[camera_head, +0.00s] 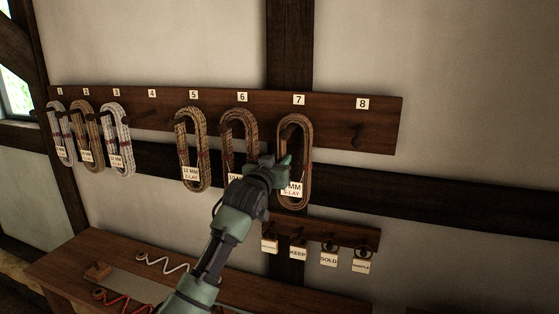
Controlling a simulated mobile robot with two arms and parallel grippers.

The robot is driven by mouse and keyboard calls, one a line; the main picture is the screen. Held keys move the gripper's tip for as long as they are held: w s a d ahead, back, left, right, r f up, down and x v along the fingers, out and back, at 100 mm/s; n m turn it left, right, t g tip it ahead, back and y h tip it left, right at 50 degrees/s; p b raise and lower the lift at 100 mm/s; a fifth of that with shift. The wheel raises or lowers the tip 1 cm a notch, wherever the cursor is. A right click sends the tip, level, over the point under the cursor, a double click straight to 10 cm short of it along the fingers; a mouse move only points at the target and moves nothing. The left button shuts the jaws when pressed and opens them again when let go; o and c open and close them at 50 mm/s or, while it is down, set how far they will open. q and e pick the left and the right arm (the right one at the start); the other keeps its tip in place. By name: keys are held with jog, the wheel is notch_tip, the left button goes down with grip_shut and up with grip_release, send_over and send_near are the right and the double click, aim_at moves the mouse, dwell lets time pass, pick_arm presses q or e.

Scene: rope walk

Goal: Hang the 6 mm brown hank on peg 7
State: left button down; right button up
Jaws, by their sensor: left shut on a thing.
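A brown hank (306,150) stands upright below the number 7 label (299,99) on the dark peg board. Its paper tag (293,189) reads "MM S-LAY"; the figure before MM is hidden. My left gripper (284,166) is shut on the left side of this hank, about mid-height. The hank's top loop is in front of where peg 7 sits, and the peg itself is hidden. I cannot tell whether the loop is around the peg or just in front of it. My right gripper is not in view.
Brown hanks hang at peg 5 (204,150), peg 6 (251,130) and peg 2 (85,130). Pale hanks hang at 1 and 3. Pegs 4 and 8 (356,136) are bare. A small tag rack (340,238) is below. A wooden bench (60,262) is lower left.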

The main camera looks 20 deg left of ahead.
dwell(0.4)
pick_arm(q)
jog(key=c, duration=1.1)
grip_release()
jog(key=shift+s, duration=0.1)
